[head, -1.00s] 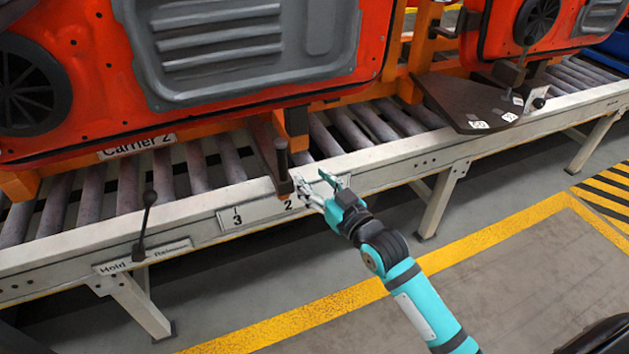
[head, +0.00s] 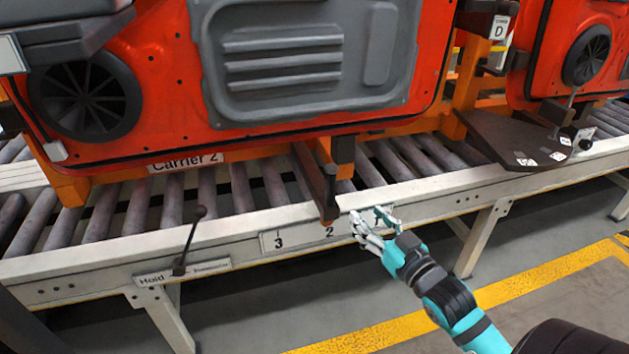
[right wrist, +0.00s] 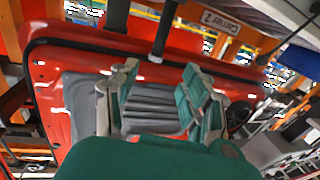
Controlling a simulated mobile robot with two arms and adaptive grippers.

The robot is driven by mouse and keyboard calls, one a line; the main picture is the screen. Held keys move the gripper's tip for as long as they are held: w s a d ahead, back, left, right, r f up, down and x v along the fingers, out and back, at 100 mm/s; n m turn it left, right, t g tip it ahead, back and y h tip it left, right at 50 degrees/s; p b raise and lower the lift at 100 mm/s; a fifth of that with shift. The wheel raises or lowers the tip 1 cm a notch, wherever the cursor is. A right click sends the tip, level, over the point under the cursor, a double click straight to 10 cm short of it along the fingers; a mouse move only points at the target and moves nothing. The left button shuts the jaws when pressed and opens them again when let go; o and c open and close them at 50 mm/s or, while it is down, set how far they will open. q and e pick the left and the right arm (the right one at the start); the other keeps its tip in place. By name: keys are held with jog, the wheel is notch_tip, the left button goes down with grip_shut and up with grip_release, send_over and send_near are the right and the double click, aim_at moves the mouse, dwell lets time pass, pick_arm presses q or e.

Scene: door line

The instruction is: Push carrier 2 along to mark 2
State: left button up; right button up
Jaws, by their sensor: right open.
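Carrier 2 is an orange frame bearing a red and grey door panel (head: 170,90); its label (head: 186,163) shows in the head view. It stands on the roller conveyor. A brown pointer arm (head: 318,185) hangs from it over the front rail. The pointer's tip is just above mark 2 (head: 329,232), on a plate with mark 3 (head: 279,242) to the left. My right gripper (head: 375,228) is open and empty, right of the pointer and in front of the rail, hiding the plate's right end. In the right wrist view its spread fingers (right wrist: 160,100) show before the panel. My left gripper is out of view.
A lever (head: 190,240) with a "Hold" label stands on the rail at left. A second red carrier panel (head: 570,50) and a dark plate (head: 515,138) are to the right. The floor in front is clear, with yellow lines.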

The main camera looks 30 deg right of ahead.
aim_at(334, 181)
jog(key=w, duration=0.5)
jog(key=w+b, duration=0.1)
jog(key=w, duration=0.9)
jog(key=shift+d, duration=0.35)
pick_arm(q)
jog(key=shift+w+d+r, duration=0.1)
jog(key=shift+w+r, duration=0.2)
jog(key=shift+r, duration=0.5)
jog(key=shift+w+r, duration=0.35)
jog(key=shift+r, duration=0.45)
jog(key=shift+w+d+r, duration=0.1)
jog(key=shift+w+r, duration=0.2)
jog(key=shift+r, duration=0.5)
pick_arm(e)
jog(key=shift+w, duration=0.5)
grip_shut()
jog(key=shift+w+f, duration=0.1)
jog(key=shift+f, duration=0.05)
